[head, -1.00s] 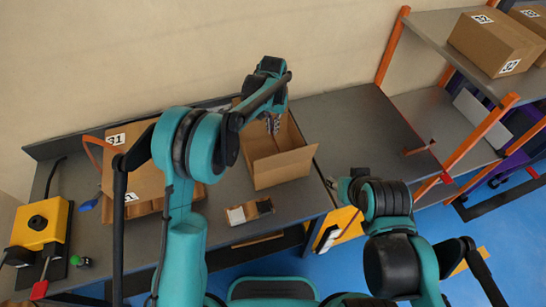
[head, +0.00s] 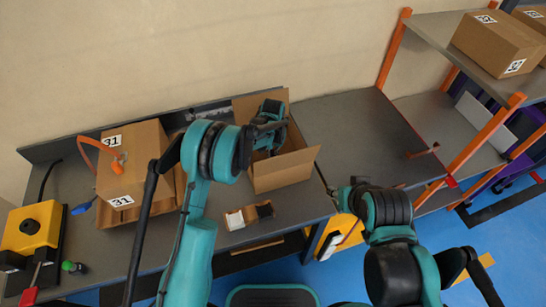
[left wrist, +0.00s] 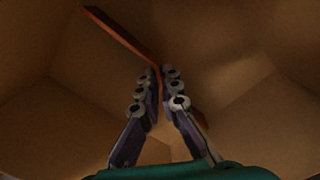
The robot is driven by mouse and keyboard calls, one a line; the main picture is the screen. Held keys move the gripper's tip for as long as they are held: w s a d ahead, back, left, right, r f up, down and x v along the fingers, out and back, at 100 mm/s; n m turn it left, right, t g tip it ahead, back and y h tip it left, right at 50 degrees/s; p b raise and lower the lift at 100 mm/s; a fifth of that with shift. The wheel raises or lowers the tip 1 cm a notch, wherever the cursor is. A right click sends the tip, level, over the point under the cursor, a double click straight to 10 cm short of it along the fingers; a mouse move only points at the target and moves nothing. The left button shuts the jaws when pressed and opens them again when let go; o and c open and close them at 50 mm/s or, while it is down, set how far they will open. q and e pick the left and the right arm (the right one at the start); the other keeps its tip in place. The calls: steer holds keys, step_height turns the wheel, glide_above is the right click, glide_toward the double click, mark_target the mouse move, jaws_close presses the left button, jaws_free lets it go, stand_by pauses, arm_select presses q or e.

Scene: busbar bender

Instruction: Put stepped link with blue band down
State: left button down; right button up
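An open cardboard box (head: 285,172) stands on the grey bench at the middle of the head view. My left gripper is down inside this box, its fingers hidden there behind my arm and wrist. In the left wrist view, the fingers (left wrist: 158,78) are closed together on a copper-coloured stepped link (left wrist: 122,36). The link slants from upper left, bends at the fingertips and continues behind the right finger. No blue band can be made out on it. Brown box walls surround it; I cannot tell whether the link touches the floor. My right gripper (head: 338,194) is by the bench's front edge, its fingers too small to read.
A carton labelled 31 (head: 133,165) stands left of the open box. A yellow machine (head: 35,228) is at the far left. The bench right of the box (head: 350,130) is mostly clear.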

arm_select(q)
steer(key=shift+f, duration=0.15)
steer(key=c, duration=1.7)
jaws_free()
